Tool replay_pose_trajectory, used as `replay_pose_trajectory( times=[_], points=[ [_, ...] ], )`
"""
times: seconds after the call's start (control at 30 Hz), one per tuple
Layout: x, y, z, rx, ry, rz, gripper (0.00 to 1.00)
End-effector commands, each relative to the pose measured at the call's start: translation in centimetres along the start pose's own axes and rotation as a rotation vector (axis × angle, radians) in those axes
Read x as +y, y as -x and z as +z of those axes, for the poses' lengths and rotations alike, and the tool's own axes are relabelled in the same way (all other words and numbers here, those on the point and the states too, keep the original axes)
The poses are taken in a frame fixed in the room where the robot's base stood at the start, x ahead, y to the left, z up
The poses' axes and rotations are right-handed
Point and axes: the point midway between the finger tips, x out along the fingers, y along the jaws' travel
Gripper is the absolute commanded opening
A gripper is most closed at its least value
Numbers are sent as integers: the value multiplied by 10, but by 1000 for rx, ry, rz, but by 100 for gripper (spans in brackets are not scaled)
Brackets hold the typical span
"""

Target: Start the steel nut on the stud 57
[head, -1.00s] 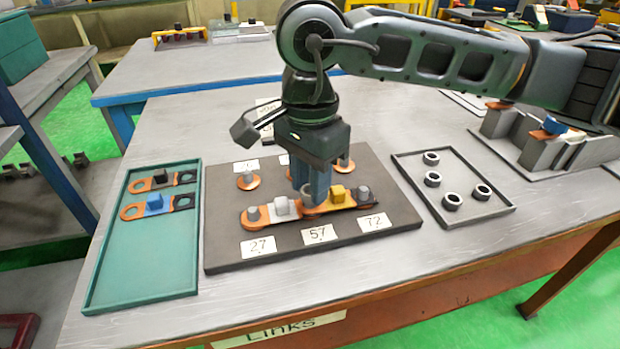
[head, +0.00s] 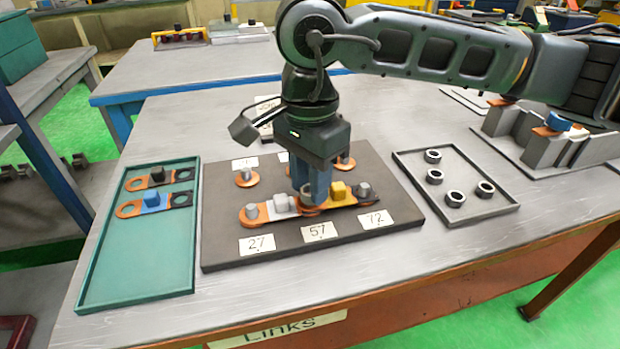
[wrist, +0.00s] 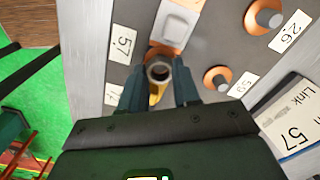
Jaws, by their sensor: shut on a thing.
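My gripper (head: 311,196) points down over the middle stud at the label 57 (head: 320,231), with its fingers shut on a steel nut (wrist: 159,72). The nut is a grey ring between the fingertips in the wrist view. The fingers hide the stud in the head view, and I cannot tell whether the thread has engaged. A copper link with a white block (head: 284,203) reaches from stud 27 (head: 251,211) to the middle. A link with a yellow block (head: 338,191) reaches from there to stud 72 (head: 364,190).
The dark board (head: 226,247) has another row of studs with copper washers behind. A tray (head: 470,222) at right holds several loose nuts. A green tray (head: 132,283) at left holds two links. A plate marked "Link 57" (wrist: 297,126) stands beside the board.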

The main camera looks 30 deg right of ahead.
Motion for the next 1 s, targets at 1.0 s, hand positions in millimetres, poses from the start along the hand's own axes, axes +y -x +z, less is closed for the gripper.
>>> replay_pose_trajectory(
  times=[1.0],
  points=[
    [0,-6,0,0,0,0,7]
  ],
)
